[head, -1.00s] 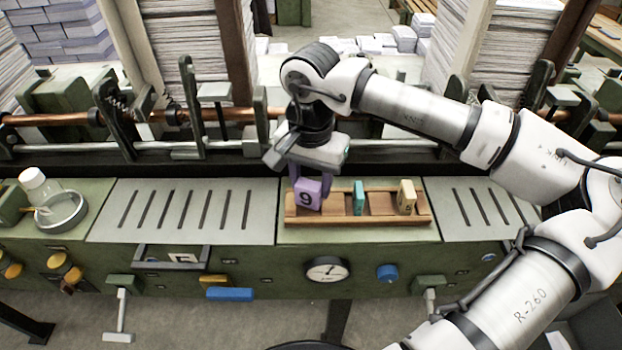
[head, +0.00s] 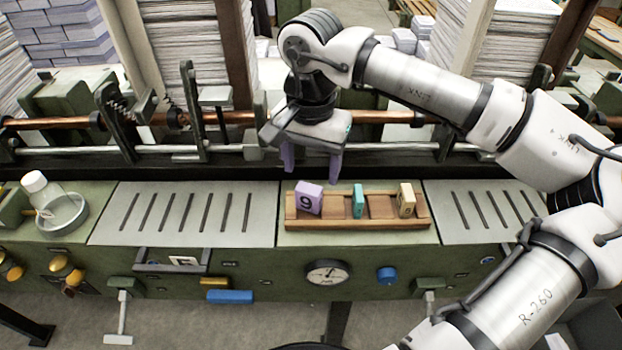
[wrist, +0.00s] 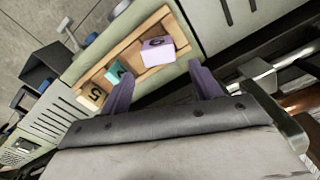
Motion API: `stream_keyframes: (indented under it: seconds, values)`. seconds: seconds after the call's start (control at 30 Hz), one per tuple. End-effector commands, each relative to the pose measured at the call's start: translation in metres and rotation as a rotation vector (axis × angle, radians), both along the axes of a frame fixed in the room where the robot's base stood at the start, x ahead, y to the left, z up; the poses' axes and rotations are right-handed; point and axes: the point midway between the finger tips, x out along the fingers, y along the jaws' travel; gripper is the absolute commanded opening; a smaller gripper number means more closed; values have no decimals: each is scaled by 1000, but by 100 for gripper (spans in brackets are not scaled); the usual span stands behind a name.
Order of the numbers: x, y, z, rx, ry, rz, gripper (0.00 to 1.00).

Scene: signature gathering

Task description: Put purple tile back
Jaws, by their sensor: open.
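The purple tile (head: 308,198), marked 9, sits in the left compartment of the wooden tray (head: 350,225) and looks slightly tilted. It also shows in the wrist view (wrist: 157,51). A teal tile (head: 358,200) stands in the tray to its right, and a cream tile (head: 406,199) is at the tray's right end. My gripper (head: 311,170) is open and empty, with its purple fingers above and behind the purple tile. In the wrist view my gripper (wrist: 160,88) has its fingers spread, clear of the tile.
Slotted grey panels (head: 180,212) lie on both sides of the tray. Rods and a copper bar (head: 230,115) run behind. A small drawer (head: 172,262) sits open below.

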Motion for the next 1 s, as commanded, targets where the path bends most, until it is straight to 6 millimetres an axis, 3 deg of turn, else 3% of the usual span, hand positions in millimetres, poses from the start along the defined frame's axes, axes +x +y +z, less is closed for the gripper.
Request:
stream_keyframes:
  seconds: [0.2,0.4,1.0]
  values:
    - [1,0,47,0,-2,1,63]
    - [0,0,74,0,-1,2,63]
    - [0,3,81,9,2,5,63]
